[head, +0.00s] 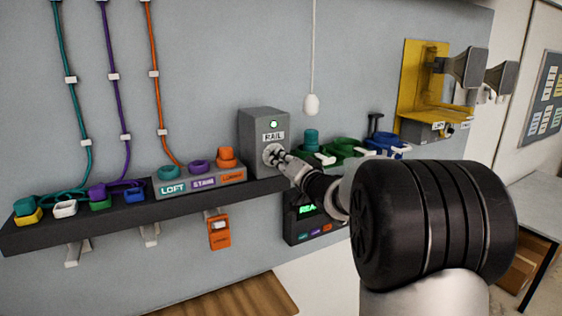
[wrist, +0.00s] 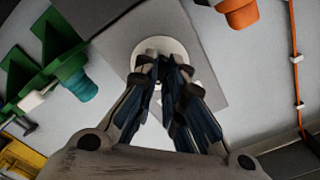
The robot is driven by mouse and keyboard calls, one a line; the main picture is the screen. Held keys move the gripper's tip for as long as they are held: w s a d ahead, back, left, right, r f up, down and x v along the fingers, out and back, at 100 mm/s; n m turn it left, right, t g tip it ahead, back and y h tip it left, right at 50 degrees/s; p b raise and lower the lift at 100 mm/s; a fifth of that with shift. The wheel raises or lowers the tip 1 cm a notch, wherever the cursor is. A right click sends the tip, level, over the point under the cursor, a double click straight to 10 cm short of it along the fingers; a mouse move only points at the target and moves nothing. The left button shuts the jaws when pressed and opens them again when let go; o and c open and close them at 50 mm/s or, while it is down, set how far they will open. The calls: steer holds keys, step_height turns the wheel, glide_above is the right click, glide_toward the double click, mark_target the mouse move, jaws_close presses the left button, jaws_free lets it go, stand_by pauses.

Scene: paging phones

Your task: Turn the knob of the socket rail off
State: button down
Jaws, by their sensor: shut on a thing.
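The socket rail's grey box (head: 257,121) stands on the dark shelf in the head view. It bears a "RAIL" label and a green-white lamp that looks lit. Its round pale knob (head: 270,153) is on the front face, below the label. My gripper (head: 277,156) reaches it from the right and is shut on the knob. In the wrist view my gripper's fingertips (wrist: 162,62) are closed together at the middle of the pale round knob (wrist: 146,50), on the grey box face (wrist: 205,60). The fingers hide most of the knob, so its turn angle cannot be told.
The dark shelf (head: 130,208) carries several coloured plugs and a LOFT/STAIR socket block (head: 202,184) left of the box. Green and blue holders (head: 345,148) stand to the right. A pull cord (head: 311,103) hangs above. A display unit (head: 300,228) sits below, partly behind my arm.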

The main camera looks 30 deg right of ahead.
steer(key=shift+n, duration=0.4)
steer(key=n+b, duration=0.2)
steer(key=n, duration=0.1)
steer(key=shift+n, duration=0.3)
steer(key=n+b, duration=0.2)
steer(key=n, duration=0.2)
steer(key=shift+f+n, duration=0.1)
steer(key=shift+n, duration=0.2)
steer(key=n+b, duration=0.2)
steer(key=n, duration=0.2)
steer(key=shift+n+b, duration=0.3)
steer(key=shift+b, duration=0.1)
steer(key=shift+n+b, duration=1)
steer(key=shift+n, duration=1.1)
steer(key=c, duration=1.7)
jaws_free()
